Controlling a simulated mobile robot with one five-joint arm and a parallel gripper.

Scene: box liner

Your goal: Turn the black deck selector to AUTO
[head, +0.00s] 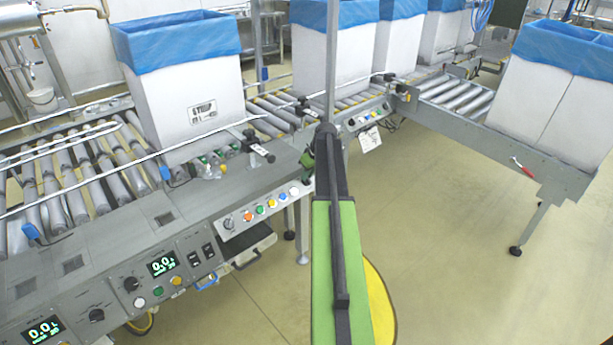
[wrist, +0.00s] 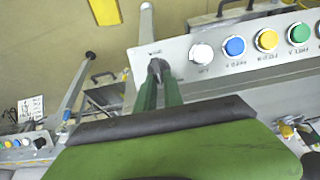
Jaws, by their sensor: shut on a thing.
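The black deck selector (wrist: 155,66) shows in the wrist view at the left end of a grey button panel (wrist: 190,45), beside a white button (wrist: 201,54). My gripper's green fingers (wrist: 159,84) are shut on the selector and cover most of it. Its pointer direction and the small label above it are too small to read. In the head view my gripper (head: 308,162) is at the right end of the panel (head: 262,215), just past the white button, and hides the selector there.
Blue (wrist: 235,46), yellow (wrist: 266,40) and green (wrist: 298,33) buttons sit close along the panel. Another black knob (head: 228,224) is at its far end. A roller conveyor (head: 70,165) carries a white box with a blue liner (head: 180,40). Open floor (head: 440,220) lies to the right.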

